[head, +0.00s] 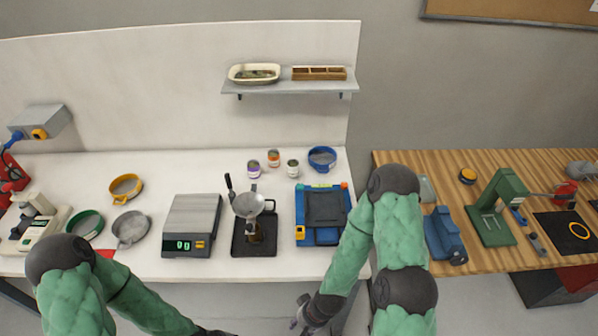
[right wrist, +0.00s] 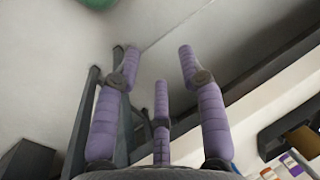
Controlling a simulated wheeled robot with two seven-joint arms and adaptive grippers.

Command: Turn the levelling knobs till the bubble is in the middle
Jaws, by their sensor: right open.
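The blue levelling device (head: 300,207) with a dark flat top stands on the white bench, right of the funnel stand. My right gripper (head: 298,314) is below the bench's front edge, apart from the device. Its purple fingers (right wrist: 160,75) are spread and empty in the right wrist view. My left arm runs out of the bottom edge, its fingers hidden.
A scale (head: 191,225) and a funnel stand (head: 249,205) stand left of the device. Small tins and a blue bowl (head: 322,157) are behind it. A wooden table (head: 480,163) with a green press (head: 497,208) is at right. Bare bench lies between the device and the front edge.

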